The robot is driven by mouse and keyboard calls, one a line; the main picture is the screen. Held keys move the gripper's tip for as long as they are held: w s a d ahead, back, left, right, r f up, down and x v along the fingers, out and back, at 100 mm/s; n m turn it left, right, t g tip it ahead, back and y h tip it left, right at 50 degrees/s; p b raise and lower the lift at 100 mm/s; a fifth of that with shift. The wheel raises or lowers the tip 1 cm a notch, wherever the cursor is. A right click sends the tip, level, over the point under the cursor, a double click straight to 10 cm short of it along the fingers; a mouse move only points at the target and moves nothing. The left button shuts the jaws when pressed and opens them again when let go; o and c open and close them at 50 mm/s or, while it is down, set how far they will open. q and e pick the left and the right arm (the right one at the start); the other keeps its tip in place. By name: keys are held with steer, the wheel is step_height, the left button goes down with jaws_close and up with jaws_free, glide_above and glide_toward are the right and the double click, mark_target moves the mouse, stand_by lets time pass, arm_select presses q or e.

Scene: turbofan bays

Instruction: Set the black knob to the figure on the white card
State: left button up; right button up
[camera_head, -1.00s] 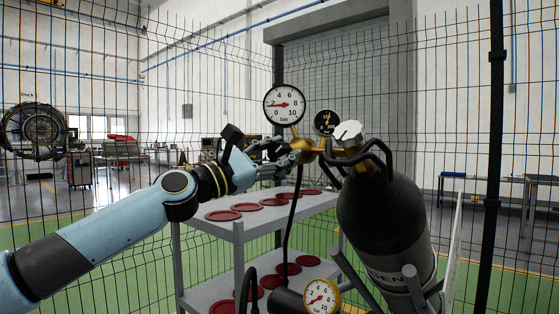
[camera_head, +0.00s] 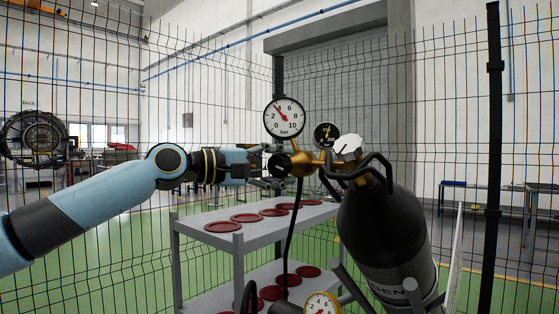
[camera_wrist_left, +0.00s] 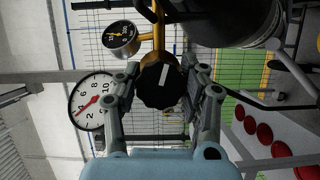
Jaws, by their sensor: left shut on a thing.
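The black knob (camera_head: 281,166) is on the left of the brass regulator (camera_head: 305,160). In the left wrist view the knob (camera_wrist_left: 158,86) faces me with a white mark on its face. My left gripper (camera_head: 276,168) is shut on it, one finger on each side. The larger white gauge (camera_head: 284,117), marked in bar, stands above the knob; its red needle points up and left, between 2 and 4 and nearer 4. In the left wrist view this gauge (camera_wrist_left: 91,101) is at left. I cannot make out a white card with a figure. My right gripper is not in view.
A smaller black gauge (camera_head: 326,134) and a white valve wheel (camera_head: 347,145) are beside the regulator. The dark gas cylinder (camera_head: 385,225) stands at right. A grey shelf cart (camera_head: 205,222) with red discs is below. Another white gauge (camera_head: 321,304) is at the bottom. Wire fencing lies behind.

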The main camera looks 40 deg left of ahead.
arm_select(q)
steer(key=m+p, duration=0.2)
steer(key=m+g+y+p, duration=0.1)
steer(key=m+p, duration=0.1)
steer(key=shift+y, duration=0.3)
steer(key=shift+m+g+y+p, duration=0.4)
steer(key=shift+m+p, duration=0.6)
steer(key=shift+p, duration=0.05)
steer(key=shift+f, duration=0.15)
steer(key=shift+f+m, duration=0.1)
steer(key=shift+m, duration=0.2)
